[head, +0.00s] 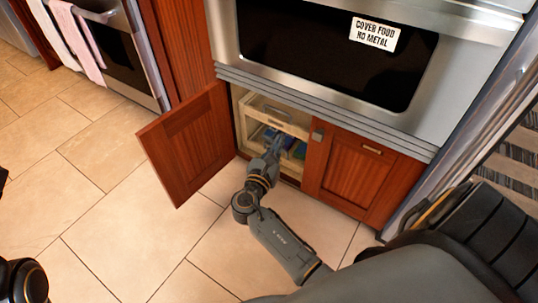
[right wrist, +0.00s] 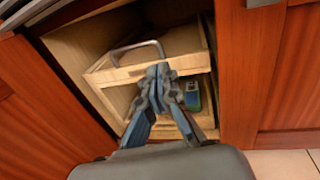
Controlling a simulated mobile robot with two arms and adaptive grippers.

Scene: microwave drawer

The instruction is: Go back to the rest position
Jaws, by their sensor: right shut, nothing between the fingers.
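My right gripper (head: 277,140) reaches into the open cabinet (head: 240,110) below the microwave. In the right wrist view its fingers (right wrist: 158,74) are closed together at the tips, with nothing seen between them. Just beyond them is a pale wooden drawer (head: 262,107) with a metal bar handle; its front also shows in the right wrist view (right wrist: 120,72). The fingertips overlap the drawer front in the picture; I cannot tell whether they touch it. My left gripper is not seen.
The left cabinet door (head: 187,143) stands swung open, left of my right arm. The right door (head: 362,178) is closed. Blue and green items (right wrist: 192,95) lie in the lower compartment. The microwave (head: 340,60) is above. Tiled floor (head: 110,220) is clear at left.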

